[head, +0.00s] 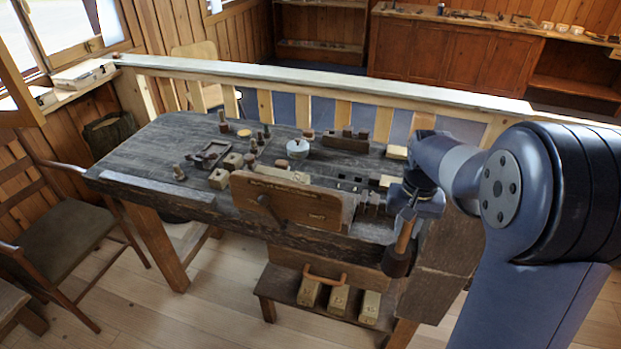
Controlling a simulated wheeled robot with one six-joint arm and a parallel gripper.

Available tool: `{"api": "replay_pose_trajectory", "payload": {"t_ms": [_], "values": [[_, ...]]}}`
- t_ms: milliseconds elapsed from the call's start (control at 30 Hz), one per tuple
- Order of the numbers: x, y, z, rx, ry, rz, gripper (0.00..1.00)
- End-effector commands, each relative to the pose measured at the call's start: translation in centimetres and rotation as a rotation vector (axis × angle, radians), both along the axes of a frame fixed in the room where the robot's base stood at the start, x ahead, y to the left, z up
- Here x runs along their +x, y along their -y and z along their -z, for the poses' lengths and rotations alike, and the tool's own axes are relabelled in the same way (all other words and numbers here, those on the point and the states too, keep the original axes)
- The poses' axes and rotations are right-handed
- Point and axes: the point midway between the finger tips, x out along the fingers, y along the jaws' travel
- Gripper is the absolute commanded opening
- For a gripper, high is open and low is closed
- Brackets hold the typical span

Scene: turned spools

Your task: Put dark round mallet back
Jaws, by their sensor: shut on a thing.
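The dark round mallet (397,263) hangs head down from my gripper (409,213), at the front right of the workbench. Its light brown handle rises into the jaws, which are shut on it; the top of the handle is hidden. The mallet's dark head is below the level of the bench top (130,160), in front of the bench's right end. I cannot tell whether the head touches the bench. Left of my gripper, small slotted pieces (369,199) sit near the front right edge of the bench.
A wooden vise jaw (295,205) stands along the bench front. Blocks, turned pieces and a white-lidded pot (298,148) stand on the bench. Below, a low shelf (285,288) holds several pale blocks. A railing (300,85) runs behind; a chair (60,215) stands left.

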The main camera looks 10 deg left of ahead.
Motion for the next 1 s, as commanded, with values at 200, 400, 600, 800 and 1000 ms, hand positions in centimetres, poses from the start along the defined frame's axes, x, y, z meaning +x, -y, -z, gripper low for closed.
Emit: {"api": "replay_pose_trajectory", "payload": {"t_ms": [200, 400, 600, 800, 1000], "values": [[0.7, 0.0, -10.4, 0.000, 0.011, 0.067, 0.00], [0.7, 0.0, -14.2, 0.000, -0.002, 0.095, 0.00], [0.7, 0.0, -14.1, 0.000, -0.001, 0.094, 0.00], [0.7, 0.0, -14.1, 0.000, -0.001, 0.094, 0.00], [0.7, 0.0, -14.1, 0.000, -0.001, 0.094, 0.00]]}}
